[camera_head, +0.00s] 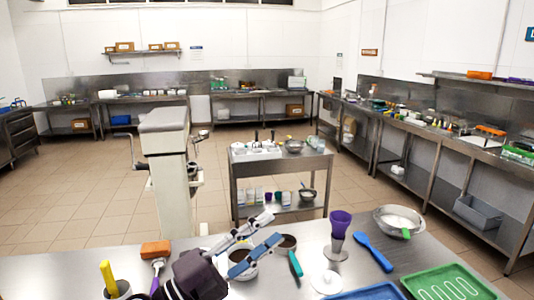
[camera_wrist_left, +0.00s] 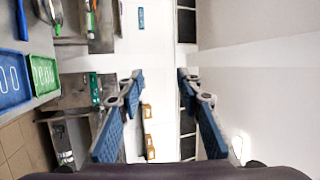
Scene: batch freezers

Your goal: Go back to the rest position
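My left gripper (camera_head: 274,228) reaches over the near steel table (camera_head: 60,268) from the bottom of the head view. Its two blue-padded fingers stand apart with nothing between them. In the left wrist view the fingers (camera_wrist_left: 160,74) are also spread and empty, with wall and shelves behind them. In the head view the fingers overlap dark-filled cups (camera_head: 288,242); I cannot tell how high above them they are. My right gripper is not in view.
The table holds an orange-handled tool (camera_head: 155,250), teal spatula (camera_head: 295,264), purple cup (camera_head: 340,225) in a stand, blue spoon (camera_head: 372,252), metal bowl (camera_head: 399,217), blue tray (camera_head: 365,293) and green tray (camera_head: 452,284). A cart (camera_head: 282,172) and batch freezer (camera_head: 166,165) stand beyond.

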